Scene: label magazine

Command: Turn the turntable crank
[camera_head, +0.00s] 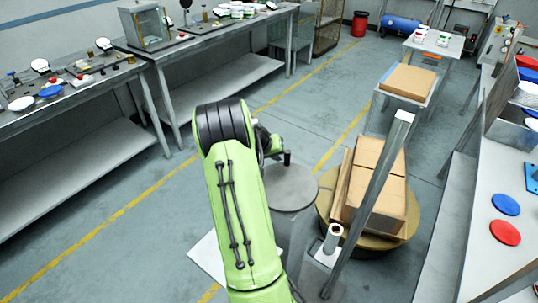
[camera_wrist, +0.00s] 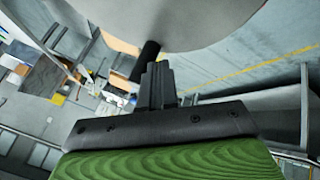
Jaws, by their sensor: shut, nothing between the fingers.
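The crank is a round grey disc (camera_head: 292,190) with a short black upright handle (camera_head: 287,158) near its far edge. It stands left of the turntable (camera_head: 370,241), a round tan platform bearing cardboard boxes. In the wrist view the disc (camera_wrist: 190,18) fills the top, and the black handle (camera_wrist: 146,58) sticks out from it. My gripper (camera_wrist: 158,68) is shut and empty, its fingertips right beside the handle. I cannot tell whether they touch it. In the head view my green arm hides most of the gripper.
A slanted grey post (camera_head: 372,195) rises in front of the boxes (camera_head: 378,180), with a white roll (camera_head: 333,238) at its foot. Workbenches (camera_head: 200,48) run along the left, and a worktable (camera_head: 492,262) stands at the right.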

